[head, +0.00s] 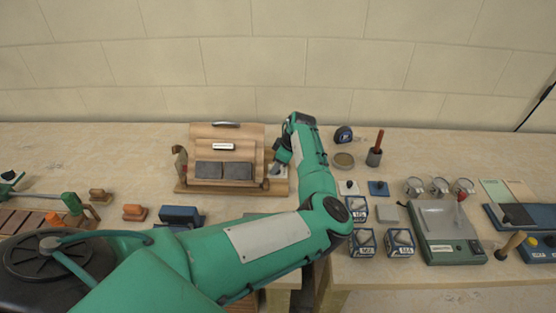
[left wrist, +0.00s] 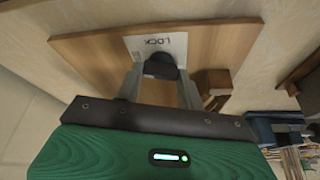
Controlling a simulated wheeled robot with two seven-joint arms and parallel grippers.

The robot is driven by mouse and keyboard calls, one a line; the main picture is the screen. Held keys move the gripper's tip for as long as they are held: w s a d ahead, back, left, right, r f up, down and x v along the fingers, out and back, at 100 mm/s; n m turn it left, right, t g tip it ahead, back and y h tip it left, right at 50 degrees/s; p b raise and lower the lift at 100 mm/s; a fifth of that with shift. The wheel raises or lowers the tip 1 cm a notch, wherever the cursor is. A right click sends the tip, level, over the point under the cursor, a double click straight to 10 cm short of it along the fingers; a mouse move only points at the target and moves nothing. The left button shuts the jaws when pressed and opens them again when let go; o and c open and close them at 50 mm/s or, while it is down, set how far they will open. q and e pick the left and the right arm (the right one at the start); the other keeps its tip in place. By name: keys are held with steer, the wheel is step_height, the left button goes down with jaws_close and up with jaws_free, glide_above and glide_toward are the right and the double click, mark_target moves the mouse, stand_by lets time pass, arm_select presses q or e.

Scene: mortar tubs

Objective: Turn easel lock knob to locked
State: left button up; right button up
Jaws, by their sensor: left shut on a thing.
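The wooden easel (head: 225,144) stands at the back of the table, with two dark grey plates on its sloped front. Its wooden base also shows in the left wrist view (left wrist: 90,48). The black lock knob (left wrist: 160,65) sits by a white plate (left wrist: 172,42) marked LOCK. Any other marking is hidden. My left gripper (left wrist: 160,76) has one finger on each side of the knob and is shut on it. In the head view my left gripper (head: 276,169) is at the easel's right side, partly hidden by my forearm. My right gripper is out of view.
A tape measure (head: 343,134) and a dark cup with a red-handled tool (head: 374,157) stand right of my arm. Blue-and-white tubs (head: 362,242) and a green-grey scale (head: 446,228) are at front right. A blue block (head: 181,215) is in front of the easel.

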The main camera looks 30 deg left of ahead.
arm_select(q)
steer(key=m+t+p, duration=0.1)
steer(key=m+p, duration=0.2)
steer(key=m+t+p, duration=0.1)
steer(key=m+p, duration=0.2)
steer(key=m+t+p, duration=0.1)
steer(key=m+p, duration=0.2)
steer(key=shift+s+a+r+t, duration=0.1)
steer(key=shift+s+r+t, duration=0.15)
steer(key=shift+r+t, duration=0.05)
steer(key=m+t+h+p, duration=0.1)
steer(key=m+p, duration=0.2)
steer(key=shift+f, duration=0.1)
steer(key=shift+f+m+h, duration=0.1)
steer(key=shift+m+h, duration=0.2)
steer(key=shift+m, duration=0.2)
steer(key=o, duration=1)
steer(key=shift+f, duration=0.1)
steer(key=shift+p, duration=0.4)
